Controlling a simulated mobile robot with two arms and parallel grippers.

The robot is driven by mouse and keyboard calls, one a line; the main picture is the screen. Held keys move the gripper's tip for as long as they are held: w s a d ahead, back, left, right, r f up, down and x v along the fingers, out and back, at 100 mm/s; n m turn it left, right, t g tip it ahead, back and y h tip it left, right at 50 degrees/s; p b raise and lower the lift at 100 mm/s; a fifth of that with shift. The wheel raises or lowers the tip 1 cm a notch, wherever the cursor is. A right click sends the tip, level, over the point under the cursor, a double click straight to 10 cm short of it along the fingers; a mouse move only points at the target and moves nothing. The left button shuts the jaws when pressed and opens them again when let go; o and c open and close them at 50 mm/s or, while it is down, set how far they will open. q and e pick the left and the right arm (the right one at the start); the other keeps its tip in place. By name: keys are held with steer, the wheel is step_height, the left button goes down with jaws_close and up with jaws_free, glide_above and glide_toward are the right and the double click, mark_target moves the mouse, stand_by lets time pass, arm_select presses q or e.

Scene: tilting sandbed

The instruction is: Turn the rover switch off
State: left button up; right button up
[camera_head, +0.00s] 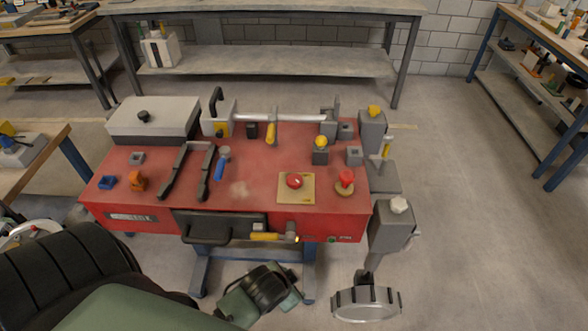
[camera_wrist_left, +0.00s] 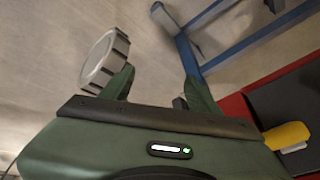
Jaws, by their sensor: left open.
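A red bench unit (camera_head: 255,190) stands in the middle of the head view. On its top are a red button (camera_head: 294,181) on a yellowish plate and a red knob (camera_head: 345,178) to its right. Its front panel has a yellow-handled lever (camera_head: 266,237) and a small green spot (camera_head: 333,239) beside tiny lettering. I cannot tell which control is the rover switch. My green left gripper (camera_head: 262,291) is low in front of the unit, apart from it. In the left wrist view its two fingers (camera_wrist_left: 162,88) are spread and empty. My right gripper is not in view.
A grey ribbed wheel (camera_head: 366,303) hangs low at the unit's right; it also shows in the left wrist view (camera_wrist_left: 104,60). A dark handle (camera_head: 205,235) juts from the front panel. Blue legs (camera_head: 200,275) stand below.

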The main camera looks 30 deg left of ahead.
arm_select(q)
step_height(320, 180, up, 10)
steer(key=w+t+p, duration=0.1)
steer(key=w+t, duration=0.1)
steer(key=w+d+r+m+t, duration=0.2)
steer(key=w+r+m+t, duration=0.8)
steer(key=w+r, duration=0.7)
steer(key=w+d+r+m+t+h, duration=0.25)
steer(key=d+r+m+h, duration=0.35)
steer(key=r+m, duration=0.45)
steer(key=s+d+r+m+g+h, duration=0.1)
steer(key=d+r+m+g+h, duration=0.3)
steer(key=d+m+h, duration=0.85)
steer(key=m+g+y, duration=1.6)
steer(key=m+y, duration=0.2)
steer(key=m, duration=1)
glide_above(295, 178)
step_height(295, 178, down, 16)
steer(key=shift+s+r+p, duration=0.1)
steer(key=shift+r+p, duration=0.15)
steer(key=shift+p, duration=0.05)
step_height(295, 178, down, 7)
steer(key=shift+r+p, duration=0.15)
steer(key=shift+p, duration=0.8)
steer(key=shift+f, duration=0.4)
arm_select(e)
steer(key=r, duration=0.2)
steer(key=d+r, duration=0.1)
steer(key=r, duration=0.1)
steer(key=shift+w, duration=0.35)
